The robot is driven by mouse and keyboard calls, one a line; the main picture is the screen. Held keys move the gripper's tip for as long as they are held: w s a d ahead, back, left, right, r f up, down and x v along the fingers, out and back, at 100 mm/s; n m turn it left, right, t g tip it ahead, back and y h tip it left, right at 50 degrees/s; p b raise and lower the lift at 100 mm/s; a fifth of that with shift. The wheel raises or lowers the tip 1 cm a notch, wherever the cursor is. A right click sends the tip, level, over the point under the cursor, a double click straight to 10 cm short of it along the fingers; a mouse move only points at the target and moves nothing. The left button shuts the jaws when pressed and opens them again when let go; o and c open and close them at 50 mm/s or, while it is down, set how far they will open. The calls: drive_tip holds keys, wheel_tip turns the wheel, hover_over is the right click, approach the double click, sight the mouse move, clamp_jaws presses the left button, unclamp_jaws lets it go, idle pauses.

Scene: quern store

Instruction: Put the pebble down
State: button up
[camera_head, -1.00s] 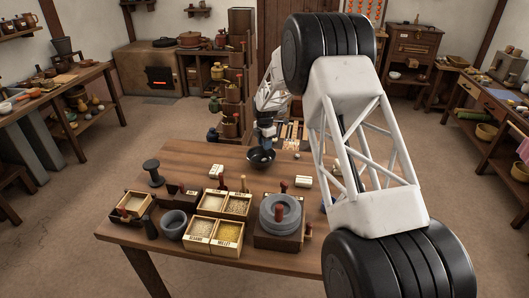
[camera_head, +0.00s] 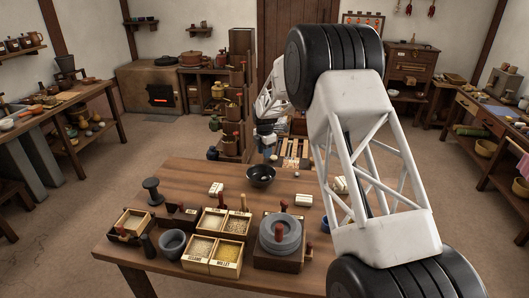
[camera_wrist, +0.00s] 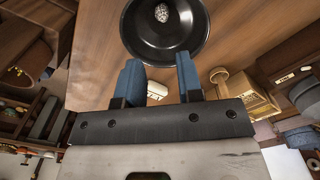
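The pebble (camera_wrist: 161,13) is small, grey and speckled. It lies inside a black bowl (camera_wrist: 140,42) at the top of the wrist view. The bowl also shows on the wooden table in the head view (camera_head: 261,177); I cannot make out the pebble there. My gripper (camera_wrist: 159,64) has two blue fingers, spread apart with nothing between them, just short of the bowl's near rim in the wrist view. In the head view my gripper (camera_head: 267,143) is beyond the bowl, near the table's far edge, and small and partly hidden.
A white block (camera_head: 304,200) lies right of the bowl. Tall shelving (camera_head: 237,110) stands behind.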

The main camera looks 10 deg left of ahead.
idle(0.4)
drive_tip(key=s+d+r+m, duration=0.6)
drive_tip(key=s+d+r, duration=0.55)
drive_tip(key=r, duration=0.35)
drive_tip(key=s+d+r+m+t, duration=0.1)
drive_tip(key=s+d+r+m, duration=0.4)
drive_tip(key=s, duration=0.3)
drive_tip(key=s+d+r+m, duration=0.3)
drive_tip(key=s+d+r, duration=0.2)
drive_tip(key=s+d, duration=0.3)
drive_tip(key=s+d+m, duration=0.3)
drive_tip(key=s+m, duration=0.1)
drive_tip(key=s, duration=0.8)
drive_tip(key=s+d+f+m+t, duration=0.1)
drive_tip(key=s+d+m, duration=0.3)
drive_tip(key=s, duration=0.8)
drive_tip(key=s+d+f+m, duration=0.1)
drive_tip(key=s+d+m, duration=0.3)
drive_tip(key=s, duration=0.9)
drive_tip(key=shift+d+m+t, duration=0.2)
drive_tip(key=shift+m+t, duration=0.1)
drive_tip(key=shift+m, duration=0.3)
drive_tip(key=o, duration=0.4)
